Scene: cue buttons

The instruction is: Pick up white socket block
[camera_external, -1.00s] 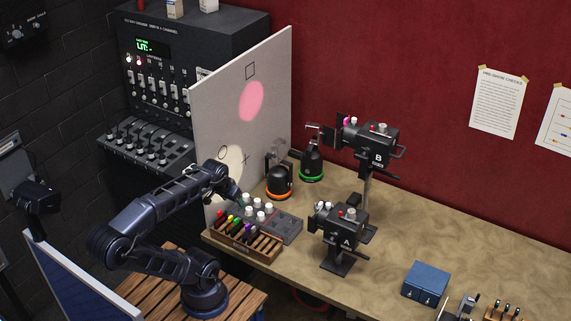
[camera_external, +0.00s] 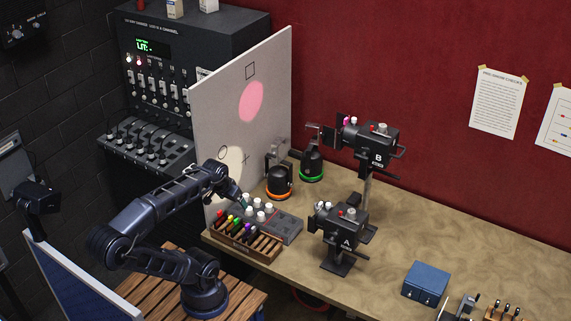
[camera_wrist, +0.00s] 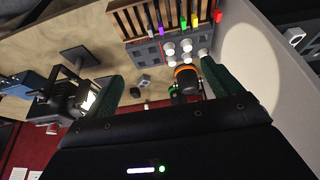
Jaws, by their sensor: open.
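Several small white round-topped pieces (camera_external: 257,207) stand on a grey socket panel (camera_external: 287,228) on the table. I cannot tell for sure which is the white socket block. In the wrist view, the white pieces (camera_wrist: 171,48) stand on the grey panel (camera_wrist: 147,53), beyond the fingertips. My gripper (camera_external: 242,197) is above the panel's left side in the external view, with its fingers hard to make out there. In the wrist view my gripper (camera_wrist: 160,78) shows two dark green fingers spread apart, with nothing held between them.
A wooden rack (camera_external: 264,254) with coloured markers stands in front of the panel. A white board (camera_external: 210,118) rises behind my gripper. An orange-ringed lamp (camera_external: 279,184) and black projector A (camera_external: 346,224) stand nearby.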

